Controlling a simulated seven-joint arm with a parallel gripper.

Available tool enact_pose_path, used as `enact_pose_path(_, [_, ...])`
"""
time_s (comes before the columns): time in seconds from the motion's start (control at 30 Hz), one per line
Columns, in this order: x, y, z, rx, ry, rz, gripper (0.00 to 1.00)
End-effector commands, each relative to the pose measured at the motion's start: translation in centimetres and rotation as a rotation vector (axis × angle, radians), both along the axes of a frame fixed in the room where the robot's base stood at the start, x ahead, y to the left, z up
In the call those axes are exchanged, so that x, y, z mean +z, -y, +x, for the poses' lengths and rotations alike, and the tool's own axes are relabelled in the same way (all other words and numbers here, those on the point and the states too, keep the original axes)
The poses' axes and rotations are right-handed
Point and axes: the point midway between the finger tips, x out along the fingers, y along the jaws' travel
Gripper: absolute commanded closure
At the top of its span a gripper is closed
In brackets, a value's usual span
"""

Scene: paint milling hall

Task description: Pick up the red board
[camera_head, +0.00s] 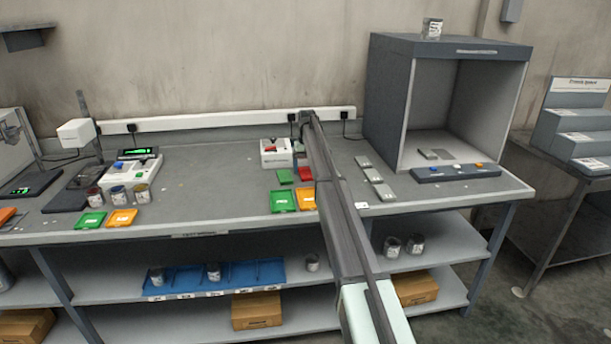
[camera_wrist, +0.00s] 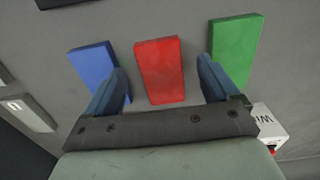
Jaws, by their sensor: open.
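The red board (camera_wrist: 160,70) lies flat on the grey worktop, between a blue board (camera_wrist: 95,66) and a green board (camera_wrist: 234,47) in the wrist view. My gripper (camera_wrist: 163,75) is open and empty, with one blue finger on each side of the red board's width. The red board's near end lies between the fingers in the picture; I cannot tell the height gap. In the head view the red board (camera_head: 305,173) shows just left of my arm, beside the green board (camera_head: 285,176). My arm hides the blue board there.
A white device (camera_head: 276,153) stands behind the boards. A green tray (camera_head: 283,201) and an orange tray (camera_head: 306,199) lie in front. Several grey plates (camera_head: 373,175) and a large grey booth (camera_head: 398,112) are to the right. Worktop left of the green board is clear.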

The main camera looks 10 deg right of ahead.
Motion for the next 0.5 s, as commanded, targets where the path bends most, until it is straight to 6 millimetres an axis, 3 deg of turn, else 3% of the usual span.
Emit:
enact_pose_path(0.2, [-2.6, 0.0, 0.1, 0.000, 0.000, 0.000, 0.12])
enact_pose_path(0.43, [-2.7, 0.0, 0.1, 0.000, 0.001, 0.000, 0.12])
enact_pose_path(0.5, [-2.7, 0.0, 0.1, 0.000, 0.001, 0.000, 0.17])
